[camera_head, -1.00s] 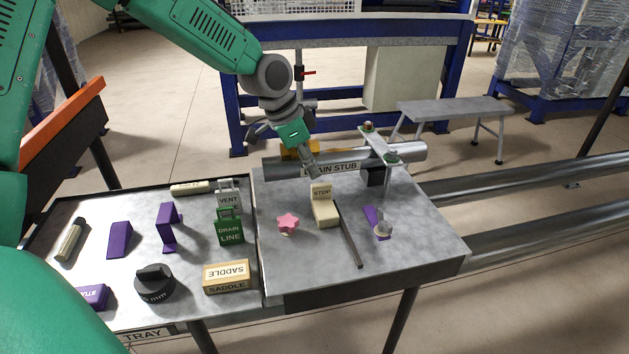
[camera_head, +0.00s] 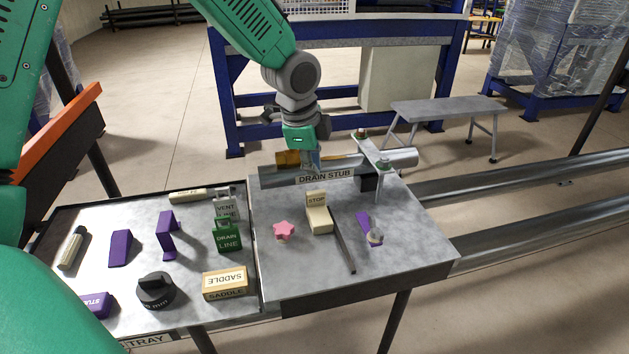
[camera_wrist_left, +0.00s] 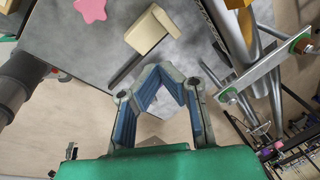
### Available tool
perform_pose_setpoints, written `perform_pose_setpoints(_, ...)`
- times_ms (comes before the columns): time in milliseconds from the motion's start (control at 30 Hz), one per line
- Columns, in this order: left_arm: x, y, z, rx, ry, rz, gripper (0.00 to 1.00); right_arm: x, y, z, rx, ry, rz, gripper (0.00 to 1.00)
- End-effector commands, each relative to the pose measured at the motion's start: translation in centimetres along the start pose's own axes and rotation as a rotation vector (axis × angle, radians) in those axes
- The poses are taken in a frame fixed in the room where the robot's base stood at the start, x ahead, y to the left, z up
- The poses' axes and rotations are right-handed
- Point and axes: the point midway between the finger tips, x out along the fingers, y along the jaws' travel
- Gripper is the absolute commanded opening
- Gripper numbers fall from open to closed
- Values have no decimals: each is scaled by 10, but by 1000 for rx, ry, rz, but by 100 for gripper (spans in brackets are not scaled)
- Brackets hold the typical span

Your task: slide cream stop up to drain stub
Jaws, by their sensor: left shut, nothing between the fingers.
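The cream stop (camera_head: 319,220), an L-shaped block marked STOP, stands upright on the grey table. The drain stub (camera_head: 402,158), a metal pipe with a DRAIN STUB label, lies behind it, with a short gap between them. In the left wrist view, the stop (camera_wrist_left: 150,30) is beyond my fingertips and the pipe (camera_wrist_left: 226,28) is to its right. My left gripper (camera_head: 312,163) is shut and empty, pointing down near the pipe, behind the stop. Its fingers (camera_wrist_left: 160,72) bow apart in the middle in the wrist view. My right gripper is not in view.
A dark bar (camera_head: 343,240) lies right of the stop, and a pink star (camera_head: 284,231) left of it. A clamp plate (camera_head: 373,152) on posts crosses the pipe. A purple piece (camera_head: 367,227) sits to the right. The tray holds a saddle block (camera_head: 226,284) and other parts.

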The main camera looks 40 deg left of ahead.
Motion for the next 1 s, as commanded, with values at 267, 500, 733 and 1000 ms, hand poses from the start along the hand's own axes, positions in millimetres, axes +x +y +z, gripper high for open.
perform_pose_setpoints(267, -2, 31, -30, 750, -246, 19, 0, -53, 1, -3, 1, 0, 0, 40)
perform_pose_setpoints(500, 4, 46, -37, 1060, -322, 54, 0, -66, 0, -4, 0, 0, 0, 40)
perform_pose_setpoints(733, 24, 47, -35, 1085, -330, 61, 0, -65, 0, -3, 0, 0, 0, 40)
perform_pose_setpoints(1000, 77, 41, -19, 1085, -330, 61, 0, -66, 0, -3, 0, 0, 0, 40)
